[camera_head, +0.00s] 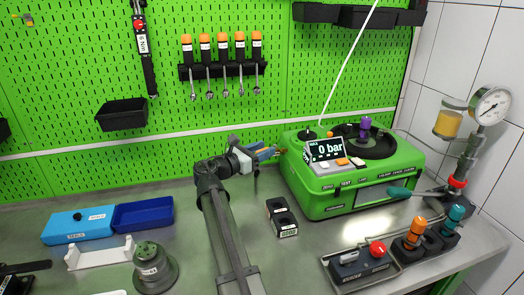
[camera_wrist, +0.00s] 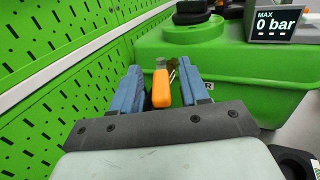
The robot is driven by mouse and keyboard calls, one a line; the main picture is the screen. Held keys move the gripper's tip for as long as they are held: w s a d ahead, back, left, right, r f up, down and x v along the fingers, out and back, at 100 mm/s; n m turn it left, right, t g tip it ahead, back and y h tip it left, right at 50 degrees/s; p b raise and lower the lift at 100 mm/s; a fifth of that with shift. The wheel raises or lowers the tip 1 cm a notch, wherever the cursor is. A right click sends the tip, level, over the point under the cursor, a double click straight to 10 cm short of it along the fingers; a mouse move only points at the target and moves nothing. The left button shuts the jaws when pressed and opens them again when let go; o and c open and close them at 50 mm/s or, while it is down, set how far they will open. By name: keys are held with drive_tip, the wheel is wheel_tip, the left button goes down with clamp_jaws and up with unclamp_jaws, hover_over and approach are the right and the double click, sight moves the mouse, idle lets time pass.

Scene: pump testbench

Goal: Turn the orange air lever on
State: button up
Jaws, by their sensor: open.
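The orange lever (camera_wrist: 161,88) shows in the wrist view at the left side of the green pump test machine (camera_wrist: 230,75). A metal fitting shows at its far end. My gripper (camera_wrist: 159,82) is open, with one blue finger on each side of the lever. A gap shows between the lever and each finger; I cannot tell how deep the lever sits between them. In the head view my gripper (camera_head: 268,153) is at the machine's left side, and the lever is mostly hidden there.
The display (camera_head: 325,149) reads 0 bar. The green pegboard wall (camera_wrist: 60,80) is close on the gripper's left. A black block (camera_head: 281,217) stands on the bench in front of the machine. A blue box (camera_head: 143,213) and a grey-green round part (camera_head: 152,265) are to the left.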

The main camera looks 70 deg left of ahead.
drive_tip(key=shift+c, duration=0.3)
clamp_jaws()
idle(0.4)
